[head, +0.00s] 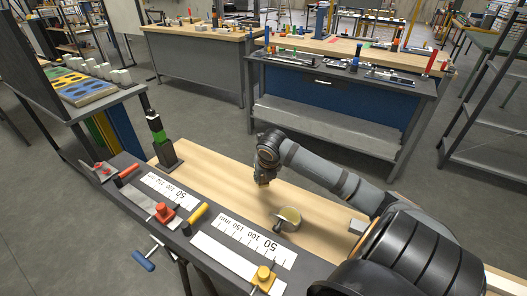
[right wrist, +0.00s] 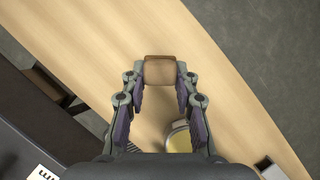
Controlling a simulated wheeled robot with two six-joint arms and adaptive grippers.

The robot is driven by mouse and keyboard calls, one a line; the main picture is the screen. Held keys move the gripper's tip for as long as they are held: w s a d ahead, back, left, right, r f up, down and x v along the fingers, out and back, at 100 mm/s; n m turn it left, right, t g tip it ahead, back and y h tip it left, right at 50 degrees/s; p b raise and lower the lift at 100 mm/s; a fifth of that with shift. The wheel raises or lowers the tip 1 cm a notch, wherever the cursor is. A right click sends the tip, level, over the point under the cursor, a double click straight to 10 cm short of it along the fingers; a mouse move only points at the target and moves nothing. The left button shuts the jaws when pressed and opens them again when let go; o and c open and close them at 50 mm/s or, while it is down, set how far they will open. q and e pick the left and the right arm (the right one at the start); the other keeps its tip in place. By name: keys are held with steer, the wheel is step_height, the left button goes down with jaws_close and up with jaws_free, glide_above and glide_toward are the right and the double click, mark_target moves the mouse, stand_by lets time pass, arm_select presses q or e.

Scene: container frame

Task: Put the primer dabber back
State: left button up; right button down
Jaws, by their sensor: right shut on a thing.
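My right gripper (head: 263,183) is over the light wooden bench top and points down. In the right wrist view its fingertips (right wrist: 160,75) are closed on a small brown block-like piece (right wrist: 160,70), which seems to be the primer dabber. Only its brown end shows clearly there; in the head view it is mostly hidden by the gripper. A round pot (head: 289,215) with a pale yellow top stands on the bench, right of and nearer than the gripper. The pot also shows partly in the right wrist view (right wrist: 181,139), behind a finger. My left gripper is not in view.
A small grey block (head: 357,226) lies near my right arm. The wood left of the gripper is clear.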

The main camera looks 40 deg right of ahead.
mark_target(264, 182)
steer(key=shift+w+d+f, duration=0.3)
steer(key=shift+w+f, duration=0.15)
steer(key=shift+f, duration=0.2)
step_height(264, 182, down, 2)
steer(key=shift+f, duration=0.55)
steer(key=shift+f, duration=0.15)
steer(key=c, duration=1)
jaws_free()
